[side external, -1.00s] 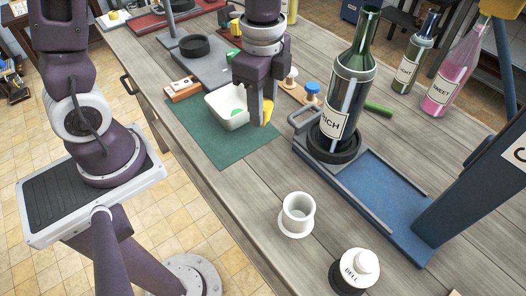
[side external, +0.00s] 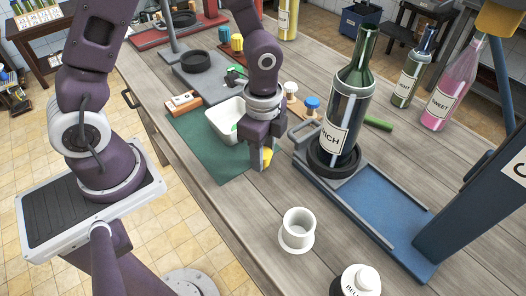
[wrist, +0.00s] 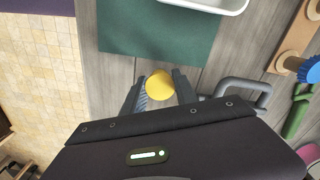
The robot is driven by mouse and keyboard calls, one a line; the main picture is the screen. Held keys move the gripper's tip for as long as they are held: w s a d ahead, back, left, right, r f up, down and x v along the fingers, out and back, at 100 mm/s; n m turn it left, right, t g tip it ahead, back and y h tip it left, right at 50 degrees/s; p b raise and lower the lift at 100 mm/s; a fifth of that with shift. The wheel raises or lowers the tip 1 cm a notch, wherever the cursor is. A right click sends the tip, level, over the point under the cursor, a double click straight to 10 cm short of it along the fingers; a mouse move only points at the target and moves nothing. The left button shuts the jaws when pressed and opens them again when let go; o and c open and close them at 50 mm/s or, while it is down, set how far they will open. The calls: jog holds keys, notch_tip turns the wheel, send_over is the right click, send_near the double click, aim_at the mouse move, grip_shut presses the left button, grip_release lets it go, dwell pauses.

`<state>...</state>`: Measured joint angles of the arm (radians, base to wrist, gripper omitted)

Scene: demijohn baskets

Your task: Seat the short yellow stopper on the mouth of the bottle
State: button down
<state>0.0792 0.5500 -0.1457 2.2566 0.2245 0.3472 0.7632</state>
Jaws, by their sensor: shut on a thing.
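The yellow stopper (wrist: 160,85) is held between the two fingers of my gripper (wrist: 159,92) in the wrist view. In the side view the stopper (side external: 267,155) shows at the fingertips of my gripper (side external: 261,163), over the near right edge of the green mat. The dark green bottle (side external: 347,105), labelled RICH, stands upright in a black ring holder to the right of my gripper. Its mouth (side external: 370,12) is well above the level of my fingertips and apart from the stopper.
A white tray (side external: 225,122) sits on the green mat (side external: 205,150). A blue fixture (side external: 375,200) with a grey handle carries the bottle. A white cup (side external: 297,228) and a BELL-labelled object (side external: 358,282) stand in front. Stoppers with blue (side external: 312,102) and white tops stand behind.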

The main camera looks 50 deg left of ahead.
aim_at(266, 154)
jog(key=shift+f, duration=0.15)
jog(key=c, duration=1)
grip_release()
jog(key=shift+o, duration=0.2)
jog(key=r, duration=0.7)
jog(key=shift+w+d+r, duration=0.15)
jog(key=shift+d, duration=0.25)
jog(key=s+a+r+n+t, duration=0.2)
jog(key=s+a+r+n, duration=0.1)
jog(key=s+r+n, duration=0.3)
jog(key=s+a+r+n+t, duration=0.3)
jog(key=s+r+n, duration=0.4)
jog(key=r, duration=0.2)
jog(key=shift+s+n+t, duration=0.3)
jog(key=shift+s, duration=0.05)
jog(key=shift+o, duration=0.3)
jog(key=shift+a+r, duration=0.1)
